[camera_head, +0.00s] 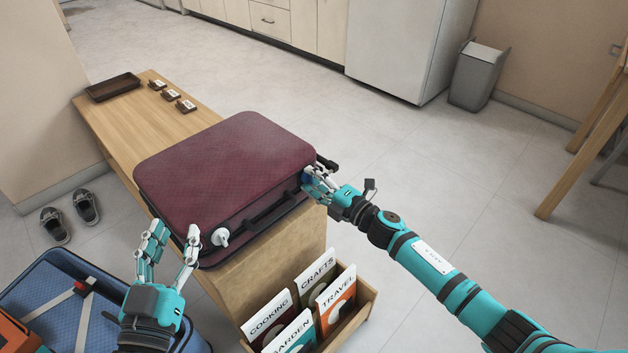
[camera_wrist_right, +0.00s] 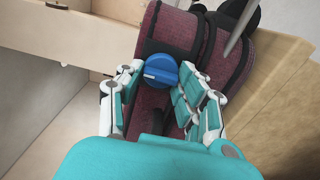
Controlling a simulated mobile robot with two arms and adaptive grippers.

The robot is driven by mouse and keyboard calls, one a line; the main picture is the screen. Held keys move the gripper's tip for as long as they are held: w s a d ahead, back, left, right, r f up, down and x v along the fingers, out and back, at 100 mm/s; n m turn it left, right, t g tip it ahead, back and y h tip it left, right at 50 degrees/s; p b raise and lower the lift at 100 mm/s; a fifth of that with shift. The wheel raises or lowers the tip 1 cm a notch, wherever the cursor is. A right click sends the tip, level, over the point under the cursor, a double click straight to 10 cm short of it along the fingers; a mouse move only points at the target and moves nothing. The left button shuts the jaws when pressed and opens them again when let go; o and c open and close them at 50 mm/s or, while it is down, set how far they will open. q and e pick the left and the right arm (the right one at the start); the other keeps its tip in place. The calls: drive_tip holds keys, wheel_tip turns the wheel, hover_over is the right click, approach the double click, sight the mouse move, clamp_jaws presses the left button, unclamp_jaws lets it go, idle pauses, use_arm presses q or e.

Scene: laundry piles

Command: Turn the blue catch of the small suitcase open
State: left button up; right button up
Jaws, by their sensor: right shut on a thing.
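The small suitcase (camera_head: 222,170) is maroon and lies flat and closed on a wooden bench. The blue catch (camera_wrist_right: 161,70) is a round knob with a pale bar on the case's side, seen in the right wrist view. My right gripper (camera_head: 312,183) is at that side, and its fingers (camera_wrist_right: 160,88) are closed around the catch, one on each side. A white catch (camera_head: 220,237) shows on the same side, nearer my left gripper. My left gripper (camera_head: 168,246) is open and empty, in front of the case's near left corner. A dark handle (camera_head: 270,210) lies between the two catches.
The wooden bench (camera_head: 190,122) carries a dark tray (camera_head: 113,87) and several small cards at its far end. A box of labelled books (camera_head: 360,305) stands at the front. An open blue suitcase (camera_head: 50,275) is at lower left, with shoes (camera_head: 70,217) beyond it.

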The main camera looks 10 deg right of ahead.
drive_tip(key=o, duration=1.2)
drive_tip(key=shift+c, duration=0.2)
drive_tip(key=v, duration=1.2)
